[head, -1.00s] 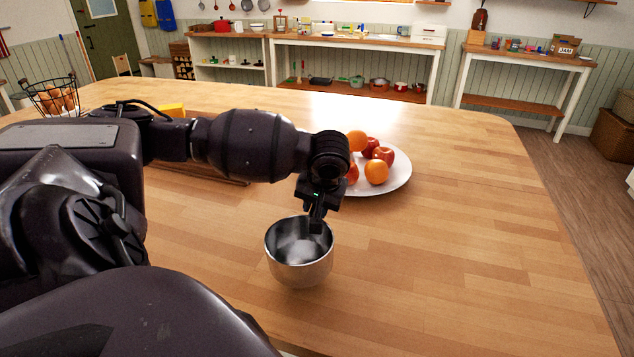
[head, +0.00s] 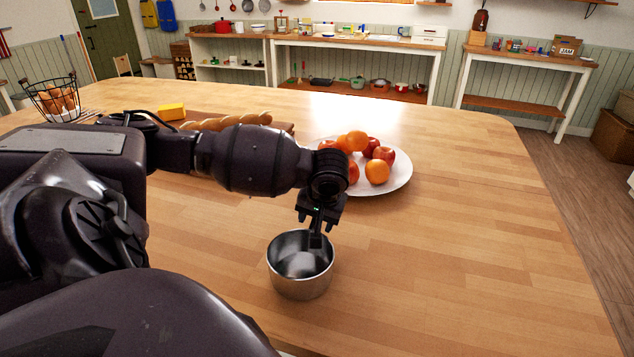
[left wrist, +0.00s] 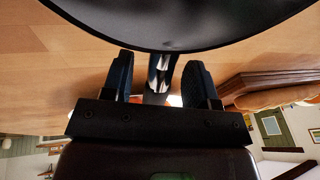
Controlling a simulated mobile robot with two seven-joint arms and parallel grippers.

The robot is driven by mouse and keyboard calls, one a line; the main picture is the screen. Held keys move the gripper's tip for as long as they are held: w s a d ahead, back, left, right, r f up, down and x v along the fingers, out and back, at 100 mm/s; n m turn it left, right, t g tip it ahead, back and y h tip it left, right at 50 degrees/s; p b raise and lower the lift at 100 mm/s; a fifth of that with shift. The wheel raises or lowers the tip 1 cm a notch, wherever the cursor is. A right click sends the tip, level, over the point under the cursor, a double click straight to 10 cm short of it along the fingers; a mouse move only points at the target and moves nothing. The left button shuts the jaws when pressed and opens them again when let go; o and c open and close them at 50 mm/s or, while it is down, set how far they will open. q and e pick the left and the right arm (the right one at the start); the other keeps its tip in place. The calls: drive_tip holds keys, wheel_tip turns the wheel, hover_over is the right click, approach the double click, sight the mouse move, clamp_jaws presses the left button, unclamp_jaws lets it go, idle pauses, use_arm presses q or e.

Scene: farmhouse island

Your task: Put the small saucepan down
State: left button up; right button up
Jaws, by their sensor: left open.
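The small saucepan (head: 301,287) is a steel pot, upright and empty, and appears to rest on the wooden island top (head: 440,260). My left gripper (head: 317,238) is at its far rim, on the handle side. In the left wrist view my left gripper (left wrist: 156,72) is open, with a finger on each side of the saucepan's metal handle (left wrist: 162,66) and gaps between. The dark curved side of the saucepan (left wrist: 190,22) fills the top of that view. In the head view the handle is hidden by the gripper. My right gripper is not in view.
A white plate (head: 397,182) of apples and oranges stands just beyond the saucepan. Bread (head: 225,122) on a board and yellow cheese (head: 171,112) lie behind my left arm. A wire egg basket (head: 55,98) is at the far left. The island top right of the saucepan is clear.

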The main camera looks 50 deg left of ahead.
use_arm(q)
drive_tip(key=p+v, duration=0.1)
drive_tip(key=v, duration=1.1)
drive_tip(key=shift+p, duration=0.3)
